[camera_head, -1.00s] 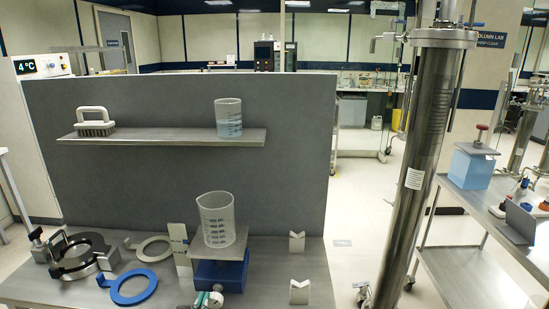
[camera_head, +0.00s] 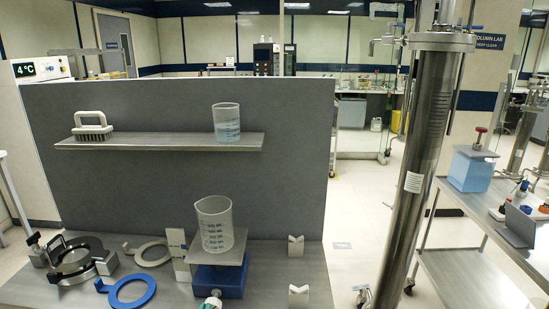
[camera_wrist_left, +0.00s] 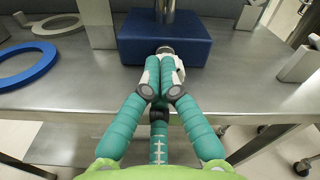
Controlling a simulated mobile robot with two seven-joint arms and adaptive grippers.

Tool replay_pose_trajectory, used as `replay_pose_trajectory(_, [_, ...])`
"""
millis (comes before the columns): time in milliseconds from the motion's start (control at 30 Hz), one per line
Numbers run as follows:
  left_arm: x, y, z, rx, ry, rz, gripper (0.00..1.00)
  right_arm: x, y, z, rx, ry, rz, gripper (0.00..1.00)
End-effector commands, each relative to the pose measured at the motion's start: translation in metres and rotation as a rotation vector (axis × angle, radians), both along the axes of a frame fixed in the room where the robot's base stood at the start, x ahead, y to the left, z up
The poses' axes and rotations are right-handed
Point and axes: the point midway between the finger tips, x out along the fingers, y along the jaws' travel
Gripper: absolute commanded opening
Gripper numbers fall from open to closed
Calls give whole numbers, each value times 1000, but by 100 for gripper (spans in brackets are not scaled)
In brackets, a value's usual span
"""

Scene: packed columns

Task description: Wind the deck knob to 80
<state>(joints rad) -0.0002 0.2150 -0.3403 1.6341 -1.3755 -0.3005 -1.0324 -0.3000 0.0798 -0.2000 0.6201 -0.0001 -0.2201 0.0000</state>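A lab jack stands on the bench, with a blue base (camera_head: 232,283) and a grey deck plate (camera_head: 233,254) carrying a graduated beaker (camera_head: 215,226). The blue base also shows in the left wrist view (camera_wrist_left: 190,42). The jack's knob (camera_wrist_left: 164,50) is at the front of the base, mostly hidden by my fingers. My left gripper (camera_wrist_left: 161,75) has teal fingers drawn together around the knob; its tip shows at the bottom edge of the head view (camera_head: 211,303). An upright white card (camera_head: 178,252) stands left of the jack; its marks are too small to read. My right gripper is out of view.
A blue ring (camera_head: 127,291), a pale ring (camera_head: 152,252) and a metal clamp (camera_head: 78,260) lie to the left. Two white V-blocks (camera_head: 296,246) (camera_head: 298,296) stand to the right. A shelf (camera_head: 165,142) holds a brush and a beaker. A steel column (camera_head: 420,160) stands beyond the bench.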

Motion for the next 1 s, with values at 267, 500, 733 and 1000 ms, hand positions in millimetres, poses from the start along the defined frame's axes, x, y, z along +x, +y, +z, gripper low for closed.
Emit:
replay_pose_trajectory(267, [-33, 4, 1, 2, -2, 7, 0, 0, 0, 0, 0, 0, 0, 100])
replay_pose_trajectory(500, [-42, 6, 3, 4, -6, 9, 0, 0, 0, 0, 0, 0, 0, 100])
replay_pose_trajectory(733, [-42, 7, 0, -3, 1, 12, 0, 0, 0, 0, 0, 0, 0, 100])
replay_pose_trajectory(1000, [-60, 23, -98, -288, 240, 85, 0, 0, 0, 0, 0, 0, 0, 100])
